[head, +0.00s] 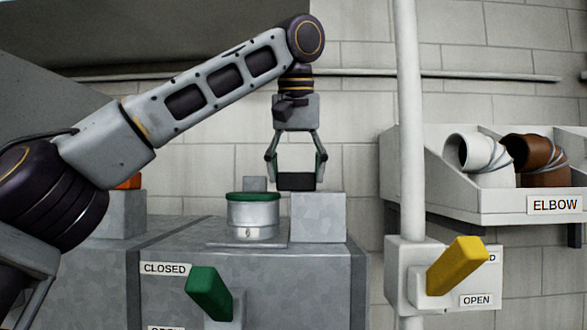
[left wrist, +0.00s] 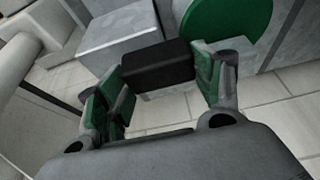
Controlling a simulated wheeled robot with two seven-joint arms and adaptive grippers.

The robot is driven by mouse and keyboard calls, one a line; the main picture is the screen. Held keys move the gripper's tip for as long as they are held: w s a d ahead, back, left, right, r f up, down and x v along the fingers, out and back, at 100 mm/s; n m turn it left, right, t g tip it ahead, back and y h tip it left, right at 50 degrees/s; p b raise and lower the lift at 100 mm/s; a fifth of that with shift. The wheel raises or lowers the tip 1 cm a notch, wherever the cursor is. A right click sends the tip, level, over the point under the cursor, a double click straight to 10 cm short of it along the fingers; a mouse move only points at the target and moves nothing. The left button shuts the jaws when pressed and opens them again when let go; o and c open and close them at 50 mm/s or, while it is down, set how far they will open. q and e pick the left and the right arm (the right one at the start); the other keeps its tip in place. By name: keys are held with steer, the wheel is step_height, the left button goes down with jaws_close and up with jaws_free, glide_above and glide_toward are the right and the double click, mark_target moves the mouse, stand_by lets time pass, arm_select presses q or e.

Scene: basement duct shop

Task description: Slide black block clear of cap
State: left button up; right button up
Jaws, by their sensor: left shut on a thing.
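The black block (head: 296,182) is between the fingertips of my left gripper (head: 296,176), which is shut on it. In the head view the block shows right of the green-topped round cap (head: 253,198), just above the top edge of a grey metal box; whether it touches the box cannot be told. In the left wrist view the black block (left wrist: 158,66) spans the green finger pads, and the green cap top (left wrist: 225,16) lies beyond it, apart from it in the picture. The cap sits on a short metal cylinder (head: 254,218). My right gripper is not in view.
The grey metal box (head: 318,218) stands right of the cylinder on the duct top. A green lever (head: 208,293) is on the duct's front. A white pipe (head: 410,120) with a yellow lever (head: 457,265) and an elbow bin (head: 470,205) stand to the right.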

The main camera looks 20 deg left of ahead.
arm_select(q)
steer(key=shift+w+d+r, duration=0.1)
steer(key=shift+w+d, duration=0.15)
steer(key=shift+d, duration=0.6)
steer(key=shift+w+d+f, duration=0.1)
steer(key=shift+w+d, duration=0.1)
steer(key=shift+d, duration=0.65)
steer(key=shift+w+d+r, duration=0.1)
steer(key=shift+w+d, duration=0.15)
steer(key=shift+d, duration=0.6)
steer(key=o, duration=1.2)
steer(key=shift+c, duration=0.2)
steer(key=shift+o, duration=1.4)
steer(key=shift+d, duration=0.25)
steer(key=shift+a, duration=0.2)
steer(key=shift+r, duration=0.15)
steer(key=shift+v, duration=0.8)
steer(key=shift+d+v, duration=0.1)
steer(key=shift+v, duration=1.25)
steer(key=shift+d+v, duration=0.15)
steer(key=shift+v, duration=1.2)
